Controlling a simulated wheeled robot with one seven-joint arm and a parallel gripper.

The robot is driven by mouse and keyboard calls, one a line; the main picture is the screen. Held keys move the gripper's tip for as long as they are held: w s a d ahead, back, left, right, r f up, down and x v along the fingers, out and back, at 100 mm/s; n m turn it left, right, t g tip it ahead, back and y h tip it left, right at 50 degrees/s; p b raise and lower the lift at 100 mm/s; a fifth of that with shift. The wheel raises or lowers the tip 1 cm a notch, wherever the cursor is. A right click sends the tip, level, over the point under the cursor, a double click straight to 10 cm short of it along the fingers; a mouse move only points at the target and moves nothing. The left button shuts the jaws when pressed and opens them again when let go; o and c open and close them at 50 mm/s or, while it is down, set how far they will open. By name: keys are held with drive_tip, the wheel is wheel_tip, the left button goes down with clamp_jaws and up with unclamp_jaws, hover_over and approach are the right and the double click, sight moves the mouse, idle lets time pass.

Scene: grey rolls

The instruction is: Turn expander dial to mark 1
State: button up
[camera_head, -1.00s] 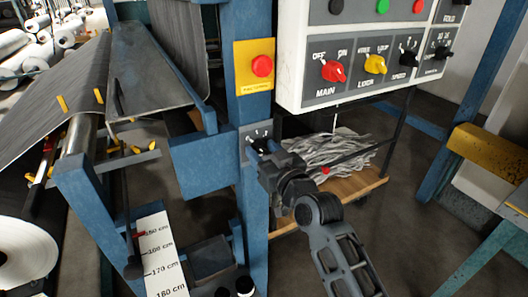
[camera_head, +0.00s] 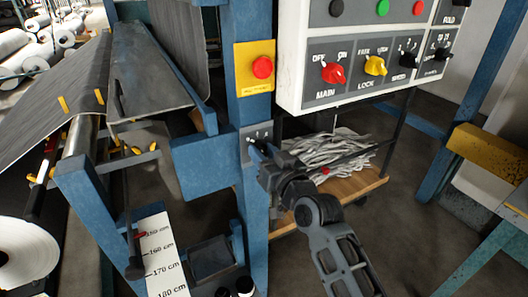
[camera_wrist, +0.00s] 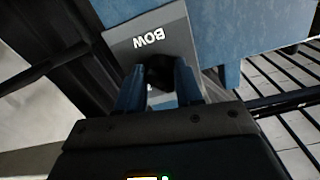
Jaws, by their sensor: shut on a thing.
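A grey dial plate (camera_head: 259,129) with small white marks sits on the blue post, left of the control panel. In the wrist view the plate (camera_wrist: 176,24) reads "BOW", seen upside down. A dark round knob (camera_wrist: 158,70) stands out from it. My gripper (camera_wrist: 158,80) is shut on this knob, with one blue finger on each side. In the head view my gripper (camera_head: 260,147) reaches the plate from the lower right and covers the knob. The knob's pointer and the mark numbers cannot be read.
The white control panel (camera_head: 292,60) with red, yellow and black switches hangs just above right. A red button on a yellow box (camera_head: 254,68) is above the plate. A blue bracket (camera_head: 205,165) is left of the post. A centimetre scale (camera_head: 160,262) is below left.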

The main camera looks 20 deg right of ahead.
drive_tip(key=m+p, duration=0.1)
drive_tip(key=m, duration=0.3)
drive_tip(key=shift+r+p, duration=0.1)
drive_tip(key=shift+p, duration=0.2)
drive_tip(key=shift+m+p, duration=0.5)
drive_tip(key=shift+m, duration=0.9)
drive_tip(key=o, duration=1)
drive_tip(key=shift+s+d+b, duration=0.2)
drive_tip(key=shift+s+b, duration=0.05)
drive_tip(key=shift+s, duration=1.7)
drive_tip(key=shift+s+d+b, duration=0.15)
drive_tip(key=shift+s+b, duration=0.1)
drive_tip(key=shift+s, duration=1.7)
